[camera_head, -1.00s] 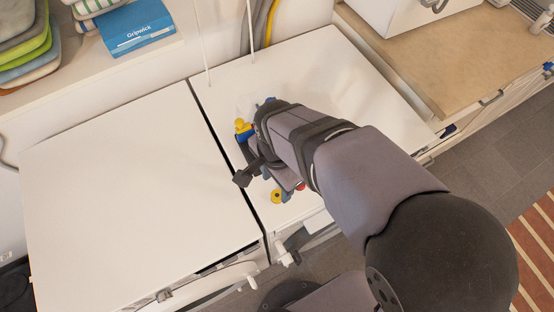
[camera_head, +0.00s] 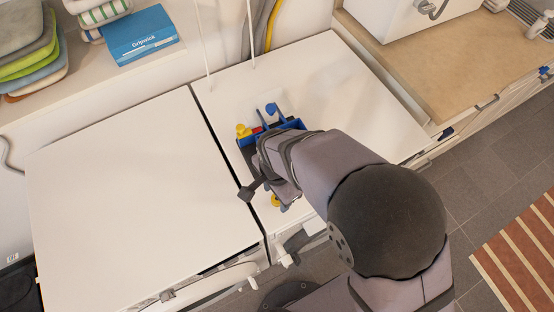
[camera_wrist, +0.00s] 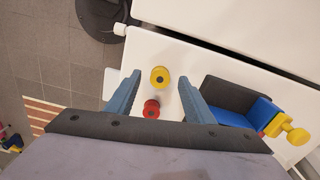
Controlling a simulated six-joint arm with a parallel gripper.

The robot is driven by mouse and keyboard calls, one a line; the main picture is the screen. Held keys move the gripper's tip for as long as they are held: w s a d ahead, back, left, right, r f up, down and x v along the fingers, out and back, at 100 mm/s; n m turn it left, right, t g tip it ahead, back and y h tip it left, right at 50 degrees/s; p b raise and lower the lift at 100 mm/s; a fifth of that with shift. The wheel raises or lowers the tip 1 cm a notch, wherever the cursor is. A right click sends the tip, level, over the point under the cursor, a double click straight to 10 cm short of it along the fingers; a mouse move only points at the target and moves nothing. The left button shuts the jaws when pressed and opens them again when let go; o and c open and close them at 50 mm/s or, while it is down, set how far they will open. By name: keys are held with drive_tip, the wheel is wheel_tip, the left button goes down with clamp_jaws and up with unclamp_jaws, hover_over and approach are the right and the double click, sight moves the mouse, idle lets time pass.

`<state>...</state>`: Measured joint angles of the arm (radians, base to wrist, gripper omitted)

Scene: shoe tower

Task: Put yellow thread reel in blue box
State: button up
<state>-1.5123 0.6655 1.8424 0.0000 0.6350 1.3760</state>
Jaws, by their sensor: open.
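A yellow thread reel (camera_wrist: 160,77) stands on the white top, between the tips of my open fingers in the wrist view. In the head view the yellow reel (camera_head: 275,200) shows near the front edge, partly covered by my arm. My gripper (camera_wrist: 159,80) is open and points down at it; I cannot tell the height gap. A red reel (camera_wrist: 151,108) lies close by, also between the fingers. The blue box (camera_head: 243,148) is farther back in the head view, partly hidden by my arm; the blue box (camera_wrist: 262,111) is right of my fingers in the wrist view.
Another yellow piece (camera_head: 242,130) is at the box's left side, and a blue piece (camera_head: 271,108) is at its back. A gap separates this white top from the left one (camera_head: 140,200). White cords hang behind. The top's right part (camera_head: 350,95) is clear.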

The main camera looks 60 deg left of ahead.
drive_tip(key=shift+f, duration=0.85)
drive_tip(key=c, duration=1.2)
drive_tip(key=shift+r, duration=0.1)
wheel_tip(320, 180, up, 10)
drive_tip(key=b, duration=0.2)
